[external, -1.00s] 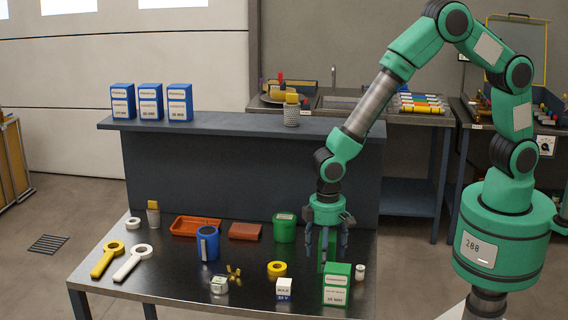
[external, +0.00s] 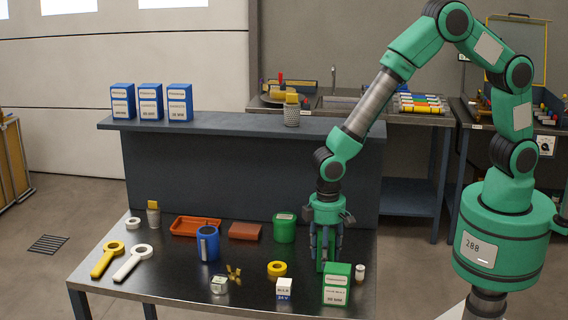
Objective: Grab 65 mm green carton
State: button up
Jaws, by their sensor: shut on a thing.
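My gripper (external: 326,256) points straight down over the right part of the dark table. Its fingers are shut on a narrow green carton (external: 323,266), which stands mostly hidden behind the fingers and a nearer carton. That nearer green-and-white carton (external: 337,284) stands upright just in front of the gripper. Its label is too small to read surely, so I cannot tell from the print which carton is the 65 mm one.
A small white-and-blue box (external: 284,288) and a yellow ring (external: 277,268) lie left of the gripper. A green canister (external: 285,228) stands behind left, and a small white cylinder (external: 360,272) stands to the right. Several blue cartons (external: 151,101) stand on the raised shelf.

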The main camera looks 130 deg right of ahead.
notch_tip(320, 180, up, 10)
jog(key=shift+f+p, duration=0.1)
jog(key=shift+p, duration=0.6)
dwell(0.4)
